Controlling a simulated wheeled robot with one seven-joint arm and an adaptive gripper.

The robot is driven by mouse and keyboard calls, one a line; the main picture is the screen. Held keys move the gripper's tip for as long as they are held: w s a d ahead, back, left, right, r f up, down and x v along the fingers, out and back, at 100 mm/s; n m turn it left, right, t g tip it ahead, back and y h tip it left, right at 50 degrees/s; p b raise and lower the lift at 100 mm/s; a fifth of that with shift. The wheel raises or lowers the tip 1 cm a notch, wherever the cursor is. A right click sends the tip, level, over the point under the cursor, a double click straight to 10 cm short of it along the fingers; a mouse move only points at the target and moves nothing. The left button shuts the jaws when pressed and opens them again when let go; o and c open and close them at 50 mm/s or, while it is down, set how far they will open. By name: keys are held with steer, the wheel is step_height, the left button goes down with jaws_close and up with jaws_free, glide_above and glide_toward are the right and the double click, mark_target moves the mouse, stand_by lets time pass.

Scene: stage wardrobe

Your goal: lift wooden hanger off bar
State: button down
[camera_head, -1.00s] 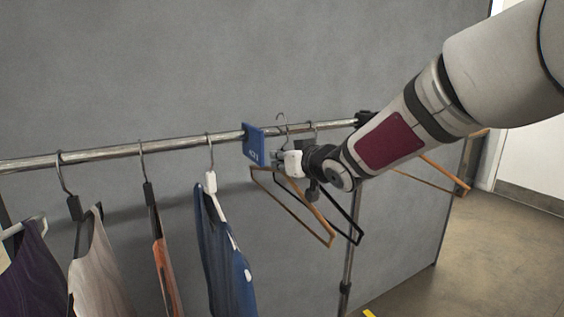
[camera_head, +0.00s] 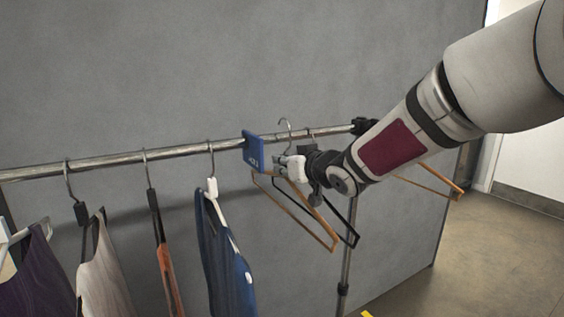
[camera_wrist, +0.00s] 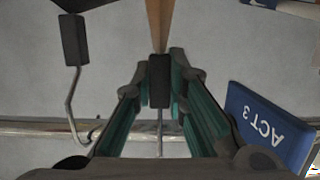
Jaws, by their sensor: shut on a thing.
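The wooden hanger (camera_head: 325,242) hangs without clothes, right of the blue sign. Its thin metal hook (camera_head: 284,124) shows at the metal bar (camera_head: 110,159); I cannot tell whether it rests on the bar or is clear of it. My gripper (camera_head: 280,164) is at the hanger's neck, just below the bar. In the wrist view my gripper (camera_wrist: 159,78) is shut on the hanger's dark neck block (camera_wrist: 159,92), with the wooden part (camera_wrist: 159,22) beyond it. The hook's upper part is hidden there.
A black hanger (camera_head: 352,215) hangs close behind the wooden one. A blue sign (camera_head: 253,151), marked ACT 3 in the wrist view (camera_wrist: 265,128), sits on the bar just left. Farther left hang several garments, the nearest a blue one (camera_head: 222,250). Another wooden hanger (camera_head: 440,179) shows right.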

mark_target(298, 190)
steer(key=shift+s+d+p, duration=0.55)
steer(key=shift+s+d, duration=0.05)
steer(key=shift+s, duration=0.3)
steer(key=shift+s+d+p, duration=0.55)
steer(key=shift+s, duration=0.3)
steer(key=shift+s+d+p, duration=0.55)
steer(key=shift+s+d, duration=0.05)
steer(key=shift+s, duration=0.3)
steer(key=shift+w, duration=0.1)
